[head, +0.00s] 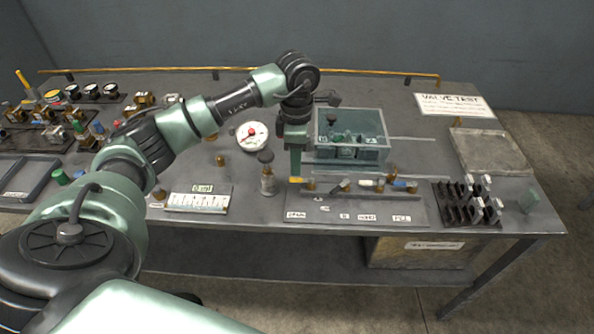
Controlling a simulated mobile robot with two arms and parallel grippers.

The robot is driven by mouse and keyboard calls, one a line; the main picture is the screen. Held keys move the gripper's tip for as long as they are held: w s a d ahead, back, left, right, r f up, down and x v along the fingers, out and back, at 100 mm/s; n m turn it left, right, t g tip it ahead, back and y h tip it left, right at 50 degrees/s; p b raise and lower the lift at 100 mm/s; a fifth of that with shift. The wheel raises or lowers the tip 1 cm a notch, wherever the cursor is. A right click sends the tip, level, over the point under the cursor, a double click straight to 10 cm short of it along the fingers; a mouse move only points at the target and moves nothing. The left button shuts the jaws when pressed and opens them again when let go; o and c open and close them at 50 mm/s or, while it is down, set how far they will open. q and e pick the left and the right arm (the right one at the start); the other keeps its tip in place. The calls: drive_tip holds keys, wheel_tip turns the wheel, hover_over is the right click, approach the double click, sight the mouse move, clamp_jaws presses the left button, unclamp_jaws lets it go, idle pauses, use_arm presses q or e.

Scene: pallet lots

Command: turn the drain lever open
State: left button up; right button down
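A valve strip (375,215) lies along the front of the bench, with several small brass fittings and levers in a row and white labels along its front edge. The leftmost label (296,214) seems to read DRAIN. A small yellow piece (294,180) at the strip's left end may be the drain lever; its angle is too small to tell. My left gripper (295,174) points down right over this yellow piece, at the left side of the water tank (350,155). Its fingers are seen edge-on, and I cannot tell whether they touch or grip it. My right gripper is not in view.
Several fittings crowd the bench's left side.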

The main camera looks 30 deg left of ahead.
sight(297, 179)
use_arm(q)
drive_tip(key=shift+f+p, duration=0.5)
drive_tip(key=shift+f, duration=2.05)
clamp_jaws()
